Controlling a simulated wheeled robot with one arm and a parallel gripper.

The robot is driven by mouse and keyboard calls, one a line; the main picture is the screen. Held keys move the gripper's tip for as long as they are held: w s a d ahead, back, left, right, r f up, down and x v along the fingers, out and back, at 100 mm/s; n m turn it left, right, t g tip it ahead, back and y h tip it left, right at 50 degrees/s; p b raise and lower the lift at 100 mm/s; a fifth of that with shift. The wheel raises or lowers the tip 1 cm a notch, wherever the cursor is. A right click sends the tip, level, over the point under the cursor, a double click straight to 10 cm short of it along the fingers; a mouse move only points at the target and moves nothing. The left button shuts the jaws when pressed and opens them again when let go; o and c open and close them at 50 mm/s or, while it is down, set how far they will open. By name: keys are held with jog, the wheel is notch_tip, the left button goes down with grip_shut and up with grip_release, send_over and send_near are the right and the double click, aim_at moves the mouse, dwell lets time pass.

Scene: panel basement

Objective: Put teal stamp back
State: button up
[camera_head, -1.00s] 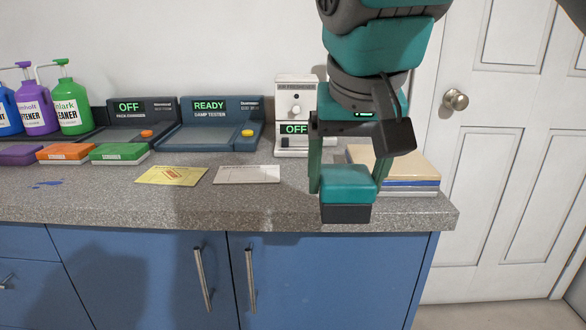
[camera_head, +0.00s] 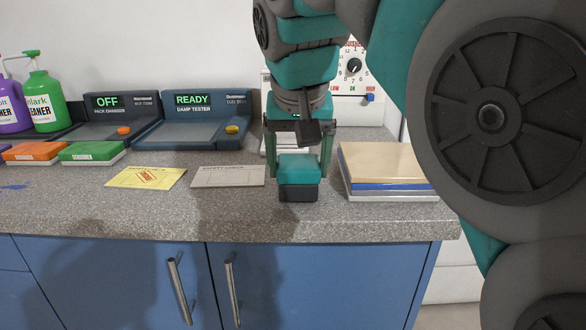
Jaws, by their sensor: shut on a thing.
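The teal stamp (camera_head: 298,169), a teal block with a dark base, is between the fingers of my gripper (camera_head: 298,160), which is shut on it. It is upright over the front right part of the counter, just right of the safety check card (camera_head: 228,176). I cannot tell whether its base touches the counter. The orange stamp pad or box (camera_head: 32,152) and the green one (camera_head: 92,152) lie flat in a row at the left. A purple one is barely in view at the left edge.
A yellow card (camera_head: 146,177) lies left of the white card. A stack of boards or books (camera_head: 390,170) stands close to the right of my gripper. The damp tester (camera_head: 192,130) and pack charger (camera_head: 108,120) stand behind. The counter's front edge is near.

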jog(key=shift+f, duration=0.3)
jog(key=o, duration=1)
jog(key=shift+c, duration=0.2)
jog(key=shift+s+r, duration=0.1)
jog(key=shift+r, duration=0.45)
jog(key=shift+v, duration=3.3)
jog(key=shift+s, duration=0.1)
